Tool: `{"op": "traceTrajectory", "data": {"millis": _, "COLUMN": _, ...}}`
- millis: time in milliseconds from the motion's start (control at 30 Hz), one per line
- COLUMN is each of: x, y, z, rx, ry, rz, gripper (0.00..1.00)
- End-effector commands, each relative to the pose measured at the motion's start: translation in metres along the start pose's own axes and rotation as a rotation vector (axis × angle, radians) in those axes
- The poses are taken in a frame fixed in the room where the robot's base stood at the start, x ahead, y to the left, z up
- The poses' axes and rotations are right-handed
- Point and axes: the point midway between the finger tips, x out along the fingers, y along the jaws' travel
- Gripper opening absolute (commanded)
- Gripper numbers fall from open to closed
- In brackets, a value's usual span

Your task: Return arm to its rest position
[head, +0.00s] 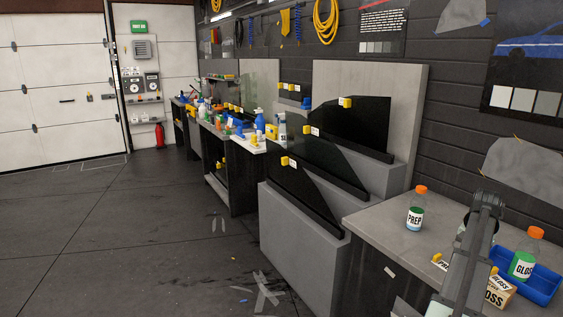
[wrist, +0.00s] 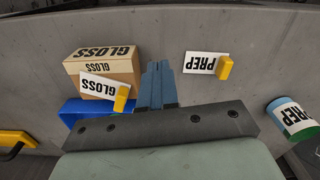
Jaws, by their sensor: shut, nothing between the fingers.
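My gripper (wrist: 158,82) shows in the wrist view with its two blue-grey fingers together and nothing between them. It is over the grey bench (head: 385,215), between a cardboard GLOSS box (wrist: 103,64) on the left and a white PREP card (wrist: 200,62) with a yellow clip on the right. My arm (head: 475,245) reaches over the right end of the bench in the head view. The fingertips cannot be made out there.
An orange-capped PREP bottle (head: 415,218) stands on the bench. A GLOSS bottle (head: 523,263) stands at the blue tray (head: 545,290). A GLOSS card (wrist: 104,88) is by the box. Dark glass panels (head: 350,125) stand on grey stands farther left. Open floor lies left.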

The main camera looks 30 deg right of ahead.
Motion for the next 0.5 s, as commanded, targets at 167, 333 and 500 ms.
{"op": "traceTrajectory", "data": {"millis": 167, "x": 0.038, "y": -0.076, "z": 0.035, "rx": -0.126, "ry": -0.003, "rz": 0.001, "gripper": 0.00}}
{"op": "traceTrajectory", "data": {"millis": 333, "x": 0.069, "y": -0.136, "z": 0.070, "rx": -0.233, "ry": -0.001, "rz": 0.000, "gripper": 0.00}}
{"op": "traceTrajectory", "data": {"millis": 500, "x": 0.099, "y": -0.192, "z": 0.112, "rx": -0.342, "ry": -0.001, "rz": 0.000, "gripper": 0.00}}
